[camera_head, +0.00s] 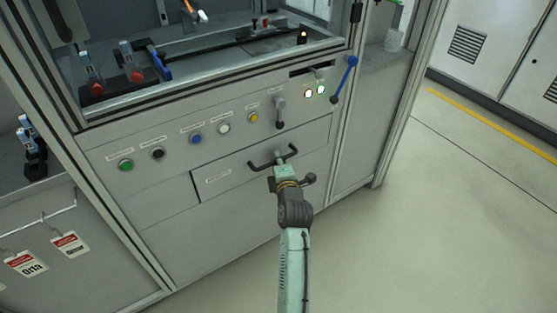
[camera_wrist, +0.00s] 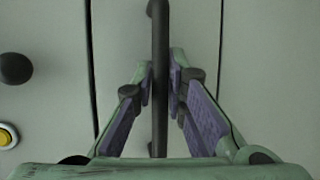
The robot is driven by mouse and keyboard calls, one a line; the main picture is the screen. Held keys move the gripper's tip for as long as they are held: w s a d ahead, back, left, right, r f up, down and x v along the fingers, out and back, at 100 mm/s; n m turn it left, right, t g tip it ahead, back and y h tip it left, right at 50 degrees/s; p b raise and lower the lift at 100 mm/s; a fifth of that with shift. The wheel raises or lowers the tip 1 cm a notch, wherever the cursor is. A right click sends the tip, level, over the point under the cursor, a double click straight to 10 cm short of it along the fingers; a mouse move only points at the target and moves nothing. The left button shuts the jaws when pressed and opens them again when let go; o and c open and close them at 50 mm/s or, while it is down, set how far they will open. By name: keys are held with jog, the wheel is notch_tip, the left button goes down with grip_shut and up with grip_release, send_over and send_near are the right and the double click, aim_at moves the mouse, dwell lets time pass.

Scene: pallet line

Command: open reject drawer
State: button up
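The reject drawer (camera_head: 222,181) is a wide grey panel with a small label, low in the cabinet front. It looks flush with the cabinet. Its dark bar handle (camera_head: 257,166) sticks out near the middle of its upper part. In the wrist view the handle (camera_wrist: 160,35) runs upright through the picture, between my fingers. My gripper (camera_head: 279,165) is at the handle. In the wrist view its purple-padded fingertips (camera_wrist: 161,78) close in on both sides of the bar and appear to touch it. In the head view the wrist hides part of the drawer front.
Above the drawer are a row of buttons, including a yellow one (camera_head: 253,117), and a dark lever (camera_head: 279,112). A blue-handled lever (camera_head: 345,79) is at the right post. Tags (camera_head: 70,243) hang at lower left. The floor (camera_head: 450,220) at right is clear.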

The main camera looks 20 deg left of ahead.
grip_shut()
jog(key=shift+s+d, duration=0.1)
jog(key=shift+s, duration=0.05)
dwell(0.4)
